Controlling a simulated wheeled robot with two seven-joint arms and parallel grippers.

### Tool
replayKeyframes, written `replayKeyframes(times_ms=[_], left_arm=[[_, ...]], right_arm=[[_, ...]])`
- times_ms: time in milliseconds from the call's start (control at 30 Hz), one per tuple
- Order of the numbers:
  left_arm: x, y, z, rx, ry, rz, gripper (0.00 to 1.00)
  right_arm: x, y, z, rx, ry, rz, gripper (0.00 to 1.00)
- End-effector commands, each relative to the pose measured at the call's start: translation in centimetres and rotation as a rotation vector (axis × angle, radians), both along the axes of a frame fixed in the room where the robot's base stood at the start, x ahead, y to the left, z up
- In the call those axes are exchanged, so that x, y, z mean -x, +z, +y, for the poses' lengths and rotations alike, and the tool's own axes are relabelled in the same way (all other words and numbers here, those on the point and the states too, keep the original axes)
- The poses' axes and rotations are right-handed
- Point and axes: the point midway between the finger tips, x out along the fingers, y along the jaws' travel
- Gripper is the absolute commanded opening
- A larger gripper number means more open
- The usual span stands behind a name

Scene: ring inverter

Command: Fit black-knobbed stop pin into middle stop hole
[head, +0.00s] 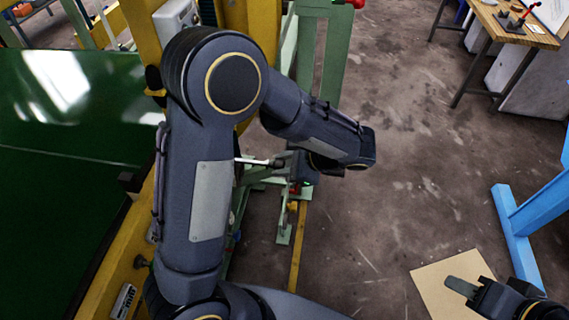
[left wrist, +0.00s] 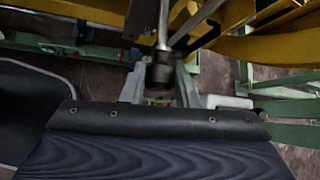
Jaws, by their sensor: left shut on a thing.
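The stop pin shows in the head view as a thin pale rod (head: 256,161) pointing left from my left gripper (head: 288,163), toward the yellow frame. In the left wrist view its black knob (left wrist: 160,72) sits between the grey fingers of my left gripper (left wrist: 160,88), which is shut on it. The pin's bright shank (left wrist: 163,25) runs up toward the yellow frame. The far end of the pin and the middle stop hole cannot be made out. My right gripper (head: 470,290) is at the lower right of the head view, away from the pin; its finger gap is unclear.
A yellow frame (head: 105,250) borders a large green panel (head: 60,160) at left. Green steel posts (head: 322,50) stand behind my left arm. A blue frame (head: 515,225), a tan sheet (head: 430,285) and a wooden table (head: 500,22) are at right. Floor between is clear.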

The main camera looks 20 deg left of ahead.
Motion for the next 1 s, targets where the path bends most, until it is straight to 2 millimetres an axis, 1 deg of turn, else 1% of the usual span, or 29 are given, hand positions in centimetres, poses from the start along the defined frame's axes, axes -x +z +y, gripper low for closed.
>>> replayKeyframes(times_ms=[133,233,700,833,1000], left_arm=[[0.0,0.1,0.0,0.0,-0.001,-0.001,0.03],[0.1,0.0,0.5,0.0,0.0,0.0,0.03],[1.1,0.0,4.6,0.0,0.001,0.0,0.03],[1.2,0.0,5.3,0.0,0.0,-0.001,0.03],[1.4,0.0,5.6,0.0,0.0,0.0,0.03]], right_arm=[[0.0,0.3,0.0,0.0,0.0,0.0,0.36],[0.0,0.1,0.0,0.0,0.0,0.0,0.36],[0.0,0.0,0.0,0.0,0.0,0.0,0.36],[0.0,0.0,0.0,0.0,0.0,0.0,0.36],[0.0,0.0,0.0,0.0,0.0,0.0,0.36]])
